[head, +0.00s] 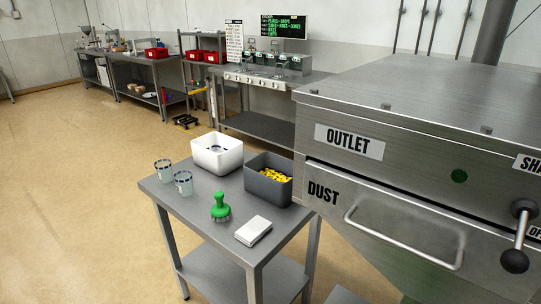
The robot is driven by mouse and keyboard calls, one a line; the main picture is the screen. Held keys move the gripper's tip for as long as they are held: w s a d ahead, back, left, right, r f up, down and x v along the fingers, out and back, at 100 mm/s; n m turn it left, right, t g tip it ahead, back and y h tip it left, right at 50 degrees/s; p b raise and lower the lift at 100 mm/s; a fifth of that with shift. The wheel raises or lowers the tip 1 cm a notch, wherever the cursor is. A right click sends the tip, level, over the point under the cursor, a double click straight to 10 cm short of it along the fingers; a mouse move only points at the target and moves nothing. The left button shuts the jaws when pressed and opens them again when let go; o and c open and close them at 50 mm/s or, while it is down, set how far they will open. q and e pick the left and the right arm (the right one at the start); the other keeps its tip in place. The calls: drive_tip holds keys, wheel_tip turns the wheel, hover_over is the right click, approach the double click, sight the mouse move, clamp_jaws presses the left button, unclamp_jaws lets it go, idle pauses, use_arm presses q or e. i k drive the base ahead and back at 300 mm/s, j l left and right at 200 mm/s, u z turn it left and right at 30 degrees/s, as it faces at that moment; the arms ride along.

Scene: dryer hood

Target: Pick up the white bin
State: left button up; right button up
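The white bin (217,160) stands upright at the back of a small grey metal table (190,209) in the head view. It is open at the top, and something dark and small shows inside, too small to make out. A dark grey bin (272,187) with yellow pieces in it stands just to its right. Neither of my grippers shows in this view.
Two clear cups (183,183), a green brush (220,208) and a folded white cloth (254,231) sit on the table. A large steel machine (400,180) with a handle and a lever fills the right side. Open floor (75,200) lies to the left.

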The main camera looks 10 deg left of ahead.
sight(218, 153)
drive_tip(key=i+j+z, duration=0.3)
drive_tip(key=j, duration=0.25)
drive_tip(key=i+j+z, duration=0.15)
drive_tip(key=j, duration=0.15)
drive_tip(key=i+j+z, duration=0.15)
drive_tip(key=j, duration=0.15)
drive_tip(key=k, duration=0.05)
